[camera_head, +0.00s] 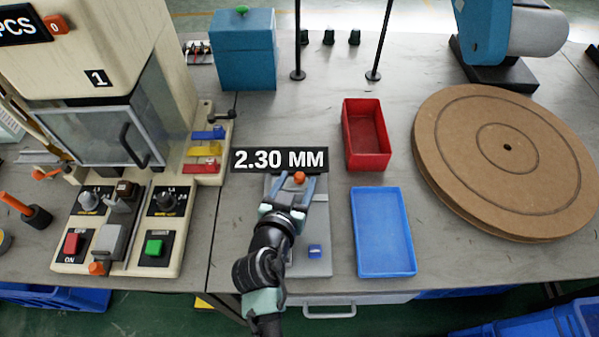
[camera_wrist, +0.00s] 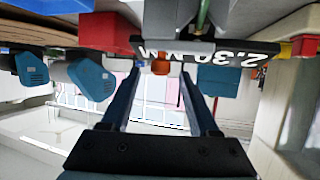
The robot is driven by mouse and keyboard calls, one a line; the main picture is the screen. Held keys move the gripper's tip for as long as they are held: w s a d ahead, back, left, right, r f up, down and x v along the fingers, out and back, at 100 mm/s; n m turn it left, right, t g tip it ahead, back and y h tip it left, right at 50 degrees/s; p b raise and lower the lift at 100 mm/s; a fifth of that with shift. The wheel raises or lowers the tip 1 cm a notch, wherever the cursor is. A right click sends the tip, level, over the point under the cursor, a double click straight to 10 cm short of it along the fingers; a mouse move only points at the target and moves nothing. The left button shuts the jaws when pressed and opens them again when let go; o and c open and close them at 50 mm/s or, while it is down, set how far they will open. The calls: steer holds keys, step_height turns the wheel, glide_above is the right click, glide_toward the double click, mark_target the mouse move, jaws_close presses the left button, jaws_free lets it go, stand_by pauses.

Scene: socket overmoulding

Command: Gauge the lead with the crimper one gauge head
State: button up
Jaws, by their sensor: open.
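The gauge reads "2.30 MM" on its black display (camera_head: 280,160), which stands upright at the back of a grey plate (camera_head: 318,268) in mid-bench. An orange knob-like part (camera_head: 299,178) shows just below the display, and also in the wrist view (camera_wrist: 160,67). My gripper (camera_head: 291,187) is open over the plate. In the wrist view its two fingers (camera_wrist: 161,82) stand apart, with the orange part between their tips in the picture; contact cannot be told. Crimper one (camera_head: 97,78), marked "1", stands at the left. I cannot make out the lead.
A small blue block (camera_head: 315,251) is on the plate's front part. A red bin (camera_head: 367,150) and a blue tray (camera_head: 383,250) stand right of it. A large brown disc (camera_head: 507,205) fills the right. Yellow, blue and red holders (camera_head: 205,150) flank the crimper.

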mark_target(299, 179)
steer(key=shift+x, duration=1.55)
jaws_close()
